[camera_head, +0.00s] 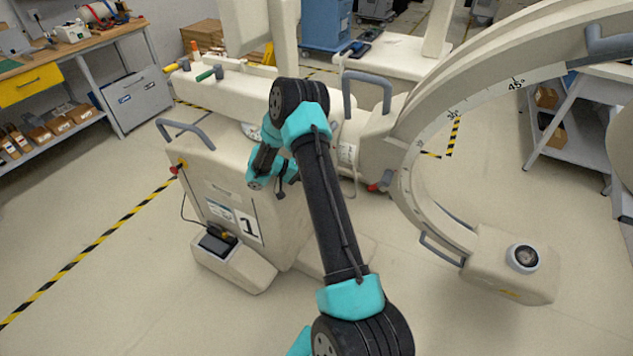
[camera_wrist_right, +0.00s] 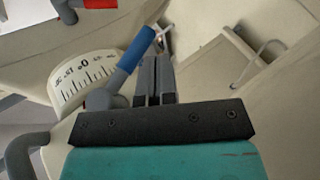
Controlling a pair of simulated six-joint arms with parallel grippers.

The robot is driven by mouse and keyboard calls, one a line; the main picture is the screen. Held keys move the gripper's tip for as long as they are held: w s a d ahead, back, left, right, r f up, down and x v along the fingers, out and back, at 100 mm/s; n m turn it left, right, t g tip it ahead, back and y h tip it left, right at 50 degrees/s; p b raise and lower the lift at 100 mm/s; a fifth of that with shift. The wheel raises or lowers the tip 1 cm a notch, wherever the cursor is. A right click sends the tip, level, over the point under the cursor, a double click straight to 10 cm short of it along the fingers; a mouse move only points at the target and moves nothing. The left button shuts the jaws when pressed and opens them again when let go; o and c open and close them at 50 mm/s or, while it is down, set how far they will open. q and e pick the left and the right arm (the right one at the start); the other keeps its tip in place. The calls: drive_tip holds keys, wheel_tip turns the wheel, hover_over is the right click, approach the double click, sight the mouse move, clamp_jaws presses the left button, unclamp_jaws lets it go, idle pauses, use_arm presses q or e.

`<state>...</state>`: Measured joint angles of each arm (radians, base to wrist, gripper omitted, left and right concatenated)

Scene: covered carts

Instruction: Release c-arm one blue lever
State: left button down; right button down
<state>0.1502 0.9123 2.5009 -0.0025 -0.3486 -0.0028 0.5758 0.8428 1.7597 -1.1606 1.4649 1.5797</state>
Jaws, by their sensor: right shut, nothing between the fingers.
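The c-arm one (camera_head: 215,175) is a cream cart marked "1", with a big curved arm (camera_head: 425,130) on its right. In the right wrist view the blue lever (camera_wrist_right: 135,50) has a blue handle on a grey stem, tilted up to the right beside a printed scale dial (camera_wrist_right: 82,80). My right gripper (camera_wrist_right: 154,78) is shut and empty, just right of the lever's handle. I cannot tell whether they touch. In the head view my right arm reaches over the cart and hides the lever and my fingertips. My left gripper is not in view.
A red-ended handle (camera_wrist_right: 100,4) is at the wrist view's top left. Grey rails (camera_head: 185,132) and orange and green levers (camera_head: 208,73) stand on the cart. A workbench (camera_head: 75,55) stands left, a grey shelf cart (camera_head: 565,115) right. The front-left floor is clear.

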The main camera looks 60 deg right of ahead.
drive_tip(key=v, duration=1.3)
